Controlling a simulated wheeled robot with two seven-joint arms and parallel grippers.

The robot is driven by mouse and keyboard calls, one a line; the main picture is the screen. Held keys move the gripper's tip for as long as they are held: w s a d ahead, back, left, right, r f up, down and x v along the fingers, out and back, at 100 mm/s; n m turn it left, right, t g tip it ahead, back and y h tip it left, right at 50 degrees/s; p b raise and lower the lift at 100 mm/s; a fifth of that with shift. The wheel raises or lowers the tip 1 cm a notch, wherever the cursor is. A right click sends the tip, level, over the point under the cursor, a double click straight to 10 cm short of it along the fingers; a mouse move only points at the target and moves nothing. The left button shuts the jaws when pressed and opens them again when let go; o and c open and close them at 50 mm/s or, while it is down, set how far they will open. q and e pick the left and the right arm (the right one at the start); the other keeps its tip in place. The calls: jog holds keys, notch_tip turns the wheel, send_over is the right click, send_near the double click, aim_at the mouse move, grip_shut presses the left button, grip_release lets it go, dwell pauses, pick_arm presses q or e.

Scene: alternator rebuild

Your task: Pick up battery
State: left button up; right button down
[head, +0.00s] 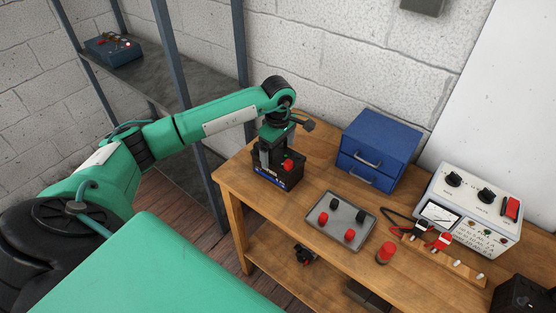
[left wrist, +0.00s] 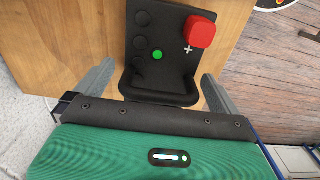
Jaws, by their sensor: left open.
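The black battery (head: 284,183) stands upright at the left end of the wooden workbench, with a red terminal cap on top. In the left wrist view the battery (left wrist: 165,75) shows its red cap, a plus sign and a green dot. My left gripper (head: 271,152) is directly over the battery, pointing down. Its jaws are open; in the left wrist view the grey fingers of the left gripper (left wrist: 157,80) lie on either side of the battery's near part. Whether they touch it cannot be told. My right gripper is not in view.
A blue drawer cabinet (head: 379,143) stands right of the battery. A grey tray (head: 325,221) with red and black caps, a red cylinder (head: 386,253), clamps and a test meter (head: 466,208) stand farther right. A metal shelf (head: 165,75) is behind my left arm.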

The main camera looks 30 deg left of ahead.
pick_arm(q)
jog(key=shift+f, duration=0.45)
jog(key=shift+c, duration=0.2)
jog(key=c, duration=1.8)
jog(key=shift+w+a+r, duration=0.1)
jog(key=shift+w+r, duration=0.05)
jog(key=shift+r, duration=0.05)
jog(key=shift+c, duration=0.9)
